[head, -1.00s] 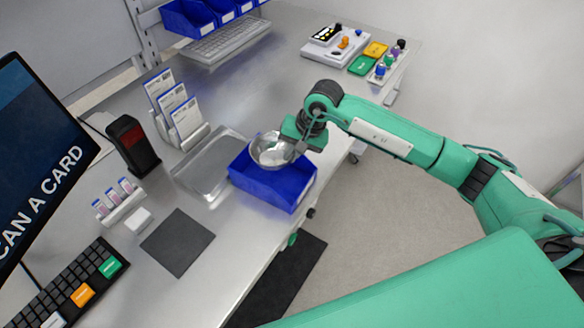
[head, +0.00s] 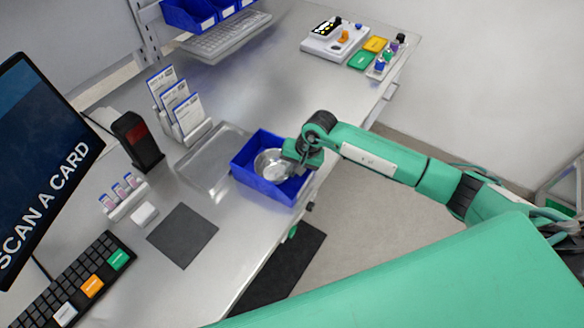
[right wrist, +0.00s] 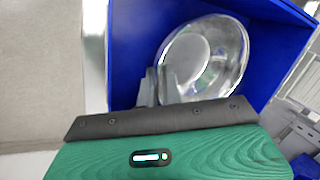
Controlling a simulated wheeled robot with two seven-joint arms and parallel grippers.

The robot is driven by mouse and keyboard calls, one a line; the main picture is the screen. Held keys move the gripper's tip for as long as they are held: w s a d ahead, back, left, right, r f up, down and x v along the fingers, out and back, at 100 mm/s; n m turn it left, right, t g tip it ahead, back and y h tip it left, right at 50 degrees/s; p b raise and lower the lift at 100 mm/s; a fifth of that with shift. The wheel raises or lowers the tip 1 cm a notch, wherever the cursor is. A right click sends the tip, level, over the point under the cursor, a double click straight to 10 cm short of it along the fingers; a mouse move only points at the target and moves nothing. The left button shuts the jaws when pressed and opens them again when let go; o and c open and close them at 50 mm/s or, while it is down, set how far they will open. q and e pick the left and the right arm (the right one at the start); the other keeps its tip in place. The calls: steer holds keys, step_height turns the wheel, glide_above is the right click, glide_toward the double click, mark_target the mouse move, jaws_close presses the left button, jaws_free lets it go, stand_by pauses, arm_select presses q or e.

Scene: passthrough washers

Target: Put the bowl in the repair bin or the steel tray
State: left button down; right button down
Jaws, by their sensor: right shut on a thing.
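The shiny metal bowl (head: 270,165) is inside the blue bin (head: 247,178), low between its walls. It also shows in the right wrist view (right wrist: 212,55), with the blue bin wall (right wrist: 130,50) around it. My right gripper (head: 297,160) reaches over the bin's right side and is shut on the bowl's rim; its fingers (right wrist: 158,88) show at the rim in the right wrist view. Whether the bowl touches the bin floor I cannot tell. The steel tray (head: 205,165) lies empty just left of the bin. My left gripper is not in view.
A card rack (head: 182,110), a black and red scanner (head: 138,140), a dark mat (head: 183,235) and a keyboard (head: 80,275) stand to the left. Blue bins (head: 190,14) hang at the back. The bench behind the blue bin is clear.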

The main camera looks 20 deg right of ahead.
steer(key=c, duration=1.6)
jaws_free()
steer(key=shift+f, duration=0.1)
steer(key=shift+d+r, duration=0.15)
steer(key=shift+r, duration=0.15)
steer(key=b+v, duration=0.3)
steer(key=v, duration=0.8)
steer(key=shift+s+r+b, duration=0.15)
steer(key=shift+r+b, duration=0.15)
steer(key=shift+b, duration=0.1)
